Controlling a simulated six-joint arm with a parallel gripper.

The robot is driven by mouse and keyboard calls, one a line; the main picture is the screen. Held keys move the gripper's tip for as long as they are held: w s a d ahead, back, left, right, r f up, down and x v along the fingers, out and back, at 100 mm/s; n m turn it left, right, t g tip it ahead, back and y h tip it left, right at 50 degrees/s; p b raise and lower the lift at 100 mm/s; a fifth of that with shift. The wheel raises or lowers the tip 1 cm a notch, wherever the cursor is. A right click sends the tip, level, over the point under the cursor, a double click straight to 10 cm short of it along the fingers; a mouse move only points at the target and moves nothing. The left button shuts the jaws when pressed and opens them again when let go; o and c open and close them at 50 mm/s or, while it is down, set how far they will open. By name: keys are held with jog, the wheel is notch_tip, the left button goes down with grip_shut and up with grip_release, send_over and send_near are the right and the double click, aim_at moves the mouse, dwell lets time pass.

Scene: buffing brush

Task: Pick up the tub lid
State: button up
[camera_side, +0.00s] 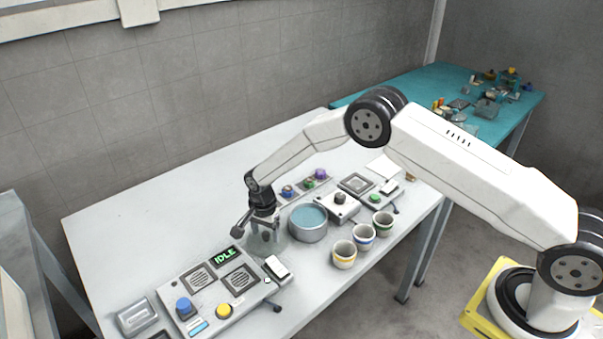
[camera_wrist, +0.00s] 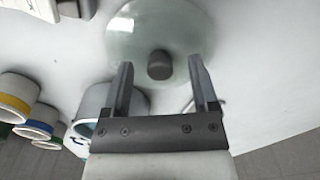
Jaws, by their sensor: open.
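The tub lid is a clear, pale glass disc (camera_wrist: 155,22) with a grey knob (camera_wrist: 159,65) at its middle. In the side view the lid (camera_side: 279,245) lies on the white table, partly hidden by my gripper (camera_side: 264,238). In the wrist view my gripper (camera_wrist: 160,63) is open, with one finger on each side of the knob and a gap at both sides. I cannot tell whether the fingertips are level with the knob or above it. The round grey tub (camera_side: 308,232), with blue-green contents, stands just right of the lid in the side view.
A control panel (camera_side: 212,284) with an "IDLE" display is in front of the lid. Cups with yellow (camera_side: 344,255), blue (camera_side: 363,237) and green (camera_side: 382,224) bands stand right of the tub. A knob box (camera_side: 340,207) is behind them.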

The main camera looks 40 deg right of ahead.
aim_at(265, 233)
grip_shut()
dwell(0.3)
jog(key=shift+r, duration=0.2)
jog(key=shift+r, duration=1.4)
jog(key=s+d+r, duration=0.2)
jog(key=s+r, duration=0.7)
jog(key=s, duration=0.4)
jog(key=shift+s+r, duration=0.4)
jog(key=shift+d, duration=0.1)
jog(key=shift+w, duration=0.1)
